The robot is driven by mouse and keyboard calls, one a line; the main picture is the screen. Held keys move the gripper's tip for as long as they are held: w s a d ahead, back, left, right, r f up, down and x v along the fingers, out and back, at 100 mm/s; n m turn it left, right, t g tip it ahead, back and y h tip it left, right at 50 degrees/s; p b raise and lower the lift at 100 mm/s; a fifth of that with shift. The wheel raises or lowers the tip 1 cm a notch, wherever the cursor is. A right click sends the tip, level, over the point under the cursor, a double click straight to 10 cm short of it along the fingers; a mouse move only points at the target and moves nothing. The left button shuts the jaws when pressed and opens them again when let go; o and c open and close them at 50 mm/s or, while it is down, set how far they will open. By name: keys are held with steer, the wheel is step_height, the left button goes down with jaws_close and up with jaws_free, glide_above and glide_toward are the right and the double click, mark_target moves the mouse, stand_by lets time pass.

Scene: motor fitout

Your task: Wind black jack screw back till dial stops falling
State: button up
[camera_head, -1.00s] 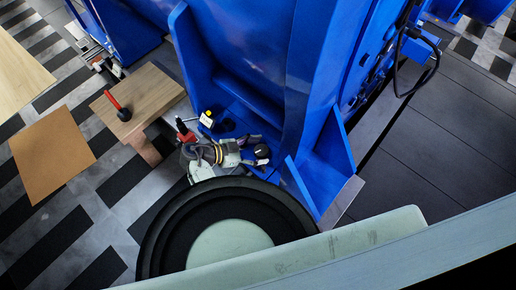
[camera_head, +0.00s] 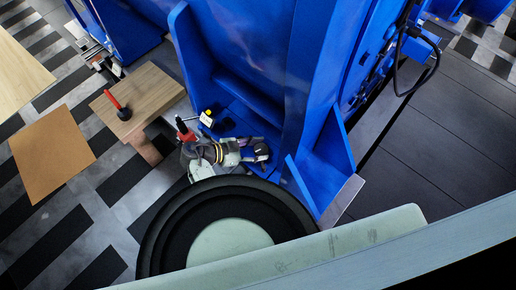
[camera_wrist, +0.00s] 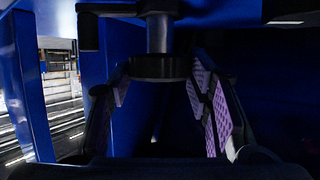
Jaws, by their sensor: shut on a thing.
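The black jack screw shows in the wrist view as a dark round head (camera_wrist: 158,67) on a grey metal shaft (camera_wrist: 160,32). My gripper (camera_wrist: 160,85) has its purple-padded fingers on both sides of this head and is shut on it. In the head view my gripper (camera_head: 252,149) reaches right at the foot of the blue motor frame (camera_head: 255,60), with the dark screw head (camera_head: 262,150) at its fingertips.
A red and black piece (camera_head: 185,131) stands close left of my gripper. A wooden board (camera_head: 150,90) with a red-handled tool (camera_head: 119,106) lies further left. Blue frame walls close in around the gripper. A black cable (camera_head: 432,65) hangs at upper right.

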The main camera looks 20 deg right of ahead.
steer(key=shift+s+f+n+t, duration=0.1)
steer(key=shift+s+n+t, duration=0.05)
steer(key=shift+n+t, duration=0.45)
steer(key=shift+s+n+t, duration=0.15)
steer(key=shift+n+t, duration=0.35)
steer(key=shift+t, duration=0.1)
steer(key=shift+n+t+y, duration=0.6)
steer(key=shift+n+t, duration=0.7)
steer(key=shift+t, duration=0.2)
steer(key=o, duration=1.1)
steer(key=shift+o, duration=0.2)
steer(key=shift+w+g, duration=0.15)
steer(key=shift+g, duration=0.15)
